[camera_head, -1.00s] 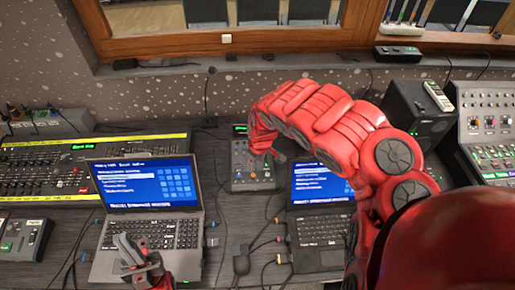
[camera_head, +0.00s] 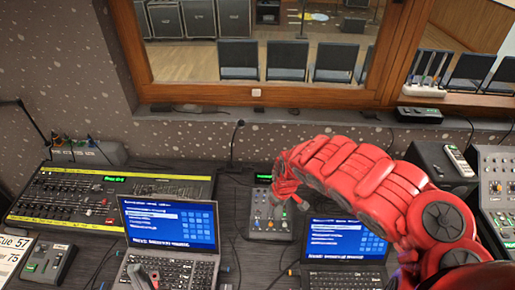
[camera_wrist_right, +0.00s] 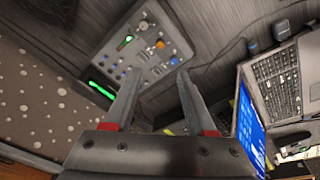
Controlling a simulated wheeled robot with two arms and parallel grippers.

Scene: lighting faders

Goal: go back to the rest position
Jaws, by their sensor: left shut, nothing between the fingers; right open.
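My right arm reaches in from the right in the head view, with its wrist above the small fader console (camera_head: 270,212). In the right wrist view my right gripper (camera_wrist_right: 157,82) is open with nothing between its fingers. The fader console (camera_wrist_right: 148,45) lies beyond its fingertips, with knobs, a green-lit fader and a green display. My left gripper (camera_head: 143,277) is at the bottom edge of the head view, in front of the left laptop's keyboard. It is shut and empty, and mostly cut off by the frame.
The left laptop (camera_head: 168,225) and right laptop (camera_head: 342,240) stand open on the desk. A wide mixing desk (camera_head: 95,200) is at left, a black speaker (camera_head: 432,158) at right, and a thin microphone (camera_head: 235,140) behind the console. A windowed wall closes off the back.

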